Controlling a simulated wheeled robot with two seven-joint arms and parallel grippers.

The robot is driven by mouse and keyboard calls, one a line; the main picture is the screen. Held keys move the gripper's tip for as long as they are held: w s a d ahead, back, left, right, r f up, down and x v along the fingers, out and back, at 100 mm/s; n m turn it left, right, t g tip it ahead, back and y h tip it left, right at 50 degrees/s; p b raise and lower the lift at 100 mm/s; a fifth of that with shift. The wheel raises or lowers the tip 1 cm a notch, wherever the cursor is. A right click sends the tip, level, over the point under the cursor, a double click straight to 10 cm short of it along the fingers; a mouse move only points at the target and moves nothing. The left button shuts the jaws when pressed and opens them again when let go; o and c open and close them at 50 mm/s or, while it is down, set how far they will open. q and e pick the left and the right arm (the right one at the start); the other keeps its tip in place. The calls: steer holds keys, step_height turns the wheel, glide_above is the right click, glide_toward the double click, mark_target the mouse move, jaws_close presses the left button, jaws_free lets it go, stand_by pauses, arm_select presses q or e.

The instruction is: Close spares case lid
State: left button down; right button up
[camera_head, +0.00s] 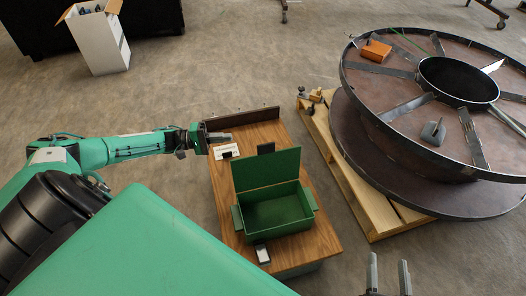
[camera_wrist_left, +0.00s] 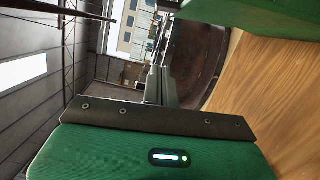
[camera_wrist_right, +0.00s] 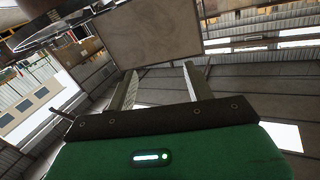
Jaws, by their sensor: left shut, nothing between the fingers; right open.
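The green spares case (camera_head: 277,213) stands on a wooden-topped bench. Its lid (camera_head: 266,170) is up, hinged at the far edge, and the inside looks empty. My left gripper (camera_head: 226,137) is shut and empty, above the bench's far left part, behind and left of the raised lid. In the left wrist view the shut fingers (camera_wrist_left: 162,88) show, with a green surface at the upper right that looks like part of the case. My right gripper (camera_head: 389,276) is open and empty at the bottom right, apart from the bench; its spread fingers also show in the right wrist view (camera_wrist_right: 160,85).
A large steel reel (camera_head: 360,145) on a pallet (camera_head: 377,213) stands close to the right.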

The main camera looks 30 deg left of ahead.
arm_select(q)
steer(key=w+d+r+b, duration=0.1)
steer(key=w+d, duration=0.2)
steer(key=d, duration=0.8)
steer(key=shift+r, duration=0.15)
arm_select(e)
step_height(320, 180, up, 6)
steer(key=w+d+t, duration=0.1)
steer(key=t, duration=0.2)
steer(key=shift+w+d, duration=0.2)
steer(key=shift+d, duration=0.1)
arm_select(q)
steer(key=shift+d, duration=0.1)
arm_select(e)
steer(key=shift+r, duration=0.1)
